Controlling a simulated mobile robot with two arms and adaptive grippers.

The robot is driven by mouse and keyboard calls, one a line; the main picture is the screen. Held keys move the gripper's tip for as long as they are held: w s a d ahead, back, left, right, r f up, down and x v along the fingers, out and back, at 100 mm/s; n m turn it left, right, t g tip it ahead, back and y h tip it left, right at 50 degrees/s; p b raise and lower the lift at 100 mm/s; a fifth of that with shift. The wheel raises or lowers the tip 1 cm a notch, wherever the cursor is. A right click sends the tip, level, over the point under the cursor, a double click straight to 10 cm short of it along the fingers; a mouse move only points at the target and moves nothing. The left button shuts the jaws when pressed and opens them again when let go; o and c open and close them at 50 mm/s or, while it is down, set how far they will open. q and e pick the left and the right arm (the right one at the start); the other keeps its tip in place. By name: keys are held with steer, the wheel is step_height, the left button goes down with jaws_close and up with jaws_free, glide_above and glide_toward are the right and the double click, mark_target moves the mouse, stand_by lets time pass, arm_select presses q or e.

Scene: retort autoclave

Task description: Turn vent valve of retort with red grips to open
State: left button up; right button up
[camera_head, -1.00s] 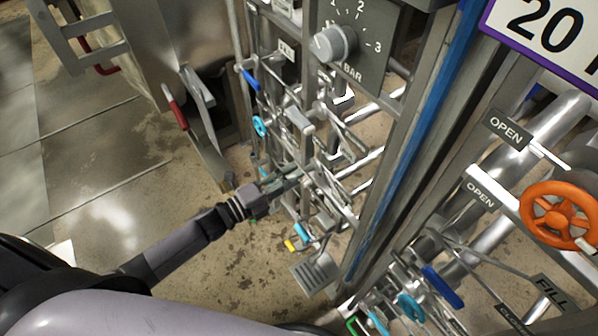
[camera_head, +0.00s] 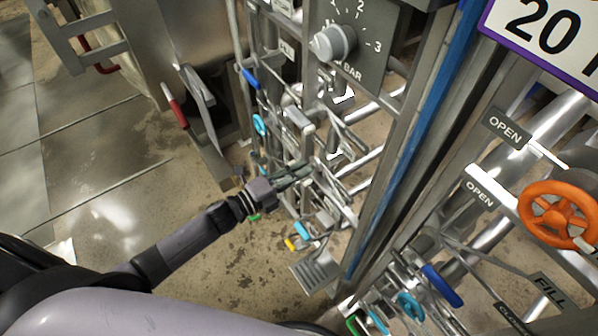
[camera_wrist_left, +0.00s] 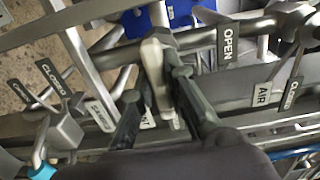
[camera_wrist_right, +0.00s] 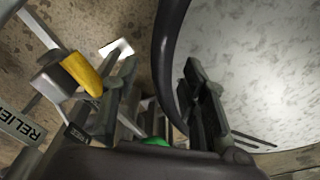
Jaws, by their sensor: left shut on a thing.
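The retort with red grips stands at the upper left of the head view; one red grip (camera_head: 175,112) shows on its door lever. My left gripper (camera_head: 299,173) reaches into the pipework beside it. In the left wrist view, a pale lever handle (camera_wrist_left: 157,62) lies between the fingers of my left gripper (camera_wrist_left: 163,108), which is shut on it. A label (camera_wrist_left: 148,118) behind the fingers is partly covered, with only a final T readable. An OPEN plate (camera_wrist_left: 228,43) is to the right of the handle. My right gripper (camera_wrist_right: 160,100) is open, seen only in its wrist view.
A dark curved bar (camera_wrist_right: 166,62) passes close to the right fingers. The floor at left is clear.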

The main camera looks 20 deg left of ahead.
arm_select(q)
steer(key=shift+n, duration=0.3)
jaws_close()
steer(key=shift+n+p, duration=0.35)
steer(key=shift+n, duration=0.55)
steer(key=shift+n+p, duration=0.4)
steer(key=shift+n, duration=1.3)
steer(key=o, duration=0.7)
jaws_free()
steer(key=v, duration=1.2)
